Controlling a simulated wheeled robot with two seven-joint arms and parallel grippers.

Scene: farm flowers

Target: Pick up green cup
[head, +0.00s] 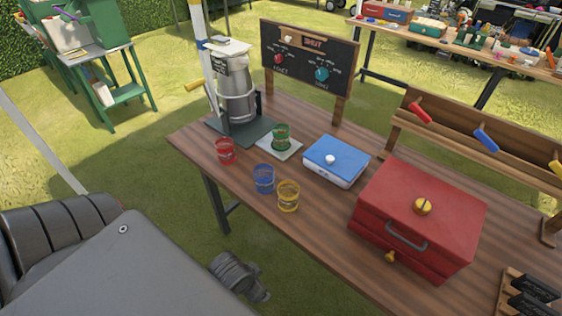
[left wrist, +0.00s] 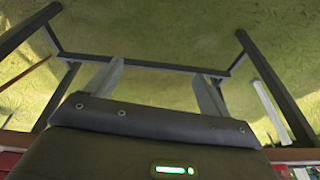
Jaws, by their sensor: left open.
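The green cup (head: 281,137) stands upright on a small pale square plate (head: 292,154) on the wooden table. Red (head: 225,151), blue (head: 263,179) and yellow (head: 288,196) cups stand in front of it, nearer the table's front edge. My left gripper shows in the left wrist view (left wrist: 157,78) with its two fingers apart and nothing between them. Grass and dark table legs lie beyond the fingers; no cup shows there. My right gripper is in neither view.
A metal urn (head: 237,95) stands left of the green cup. A blue box (head: 336,158) and a red toolbox (head: 420,210) stand to the right. A chalkboard sign (head: 310,62) rises behind. Bare wood (head: 247,208) lies along the front edge.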

